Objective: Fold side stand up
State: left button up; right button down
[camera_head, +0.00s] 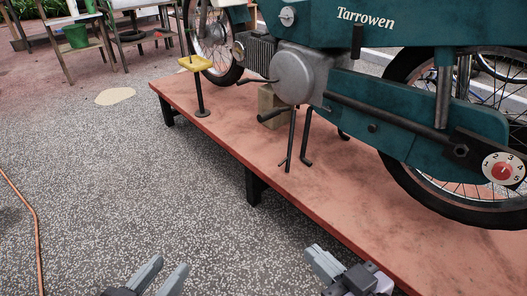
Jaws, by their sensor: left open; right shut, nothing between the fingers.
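A dark green motorcycle (335,32) marked "Tarrowen" stands on a low red platform (225,121). Below its grey round engine cover (300,75), two thin black legs point down to the platform: a left leg (291,140) and a right leg (307,142) with a bent foot. I cannot tell which of them is the side stand. My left gripper (169,267) is open and empty at the bottom edge, over the grey ground. My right gripper (318,254) is shut and empty near the platform's front edge. Both grippers are apart from the motorcycle and its legs.
A wooden block (270,103) sits under the engine. A yellow-topped black post (200,88) stands on the platform's left end. An orange hose (36,226) lies at far left. A table with a green bucket (76,36) is at the back. The grey ground before the platform is clear.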

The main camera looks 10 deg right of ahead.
aim_at(288, 159)
jog(key=i+j, duration=0.2)
jog(key=j, duration=0.2)
jog(key=i+j+z, duration=0.1)
jog(key=j, duration=0.25)
jog(key=i+j, duration=0.25)
jog(key=j, duration=0.15)
jog(key=i+j+z, duration=0.1)
jog(key=j, duration=0.25)
jog(key=i, duration=0.05)
